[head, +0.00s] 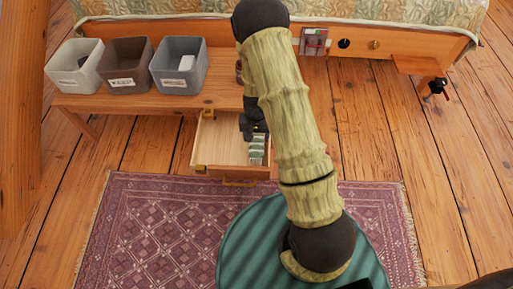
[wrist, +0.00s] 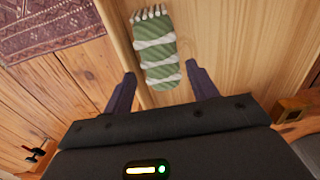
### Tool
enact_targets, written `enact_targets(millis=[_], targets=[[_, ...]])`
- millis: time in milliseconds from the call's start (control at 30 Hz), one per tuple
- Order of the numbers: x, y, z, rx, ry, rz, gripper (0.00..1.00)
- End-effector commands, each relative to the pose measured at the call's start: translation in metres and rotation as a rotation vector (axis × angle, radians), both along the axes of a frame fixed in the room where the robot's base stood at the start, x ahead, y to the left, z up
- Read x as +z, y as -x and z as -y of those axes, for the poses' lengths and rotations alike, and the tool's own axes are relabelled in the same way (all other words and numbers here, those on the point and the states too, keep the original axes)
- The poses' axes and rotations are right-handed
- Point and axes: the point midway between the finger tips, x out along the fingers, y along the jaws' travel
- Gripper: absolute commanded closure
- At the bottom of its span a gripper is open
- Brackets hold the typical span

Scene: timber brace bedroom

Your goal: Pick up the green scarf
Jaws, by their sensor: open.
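The green scarf (wrist: 157,48) is a small folded or rolled strip with white bands and a white fringe at one end. It lies in the open drawer (head: 222,139) of the low wooden bench, near the drawer's right side in the head view, where part of it (head: 257,146) shows below my gripper. My gripper (wrist: 163,80) is open, with its two dark fingers on either side of the scarf's near end in the wrist view. The fingers look empty. I cannot tell how far above the scarf they are. In the head view my arm hides part of the bench.
Three bins, white (head: 75,66), brown (head: 127,65) and grey (head: 178,66), stand on the bench (head: 214,81) left of my arm. A patterned rug (head: 143,222) lies in front of the drawer. A bed (head: 350,10) stands behind. The wooden floor at right is clear.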

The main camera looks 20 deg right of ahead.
Motion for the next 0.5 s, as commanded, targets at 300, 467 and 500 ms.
enact_targets(millis=[300,467,500], targets=[[-0.04,-0.001,0.001,0.001,0.0,0.001,0.42],[-0.04,-0.001,0.001,0.001,0.0,0.001,0.42],[-0.039,-0.001,0.001,0.001,0.0,0.001,0.42]])
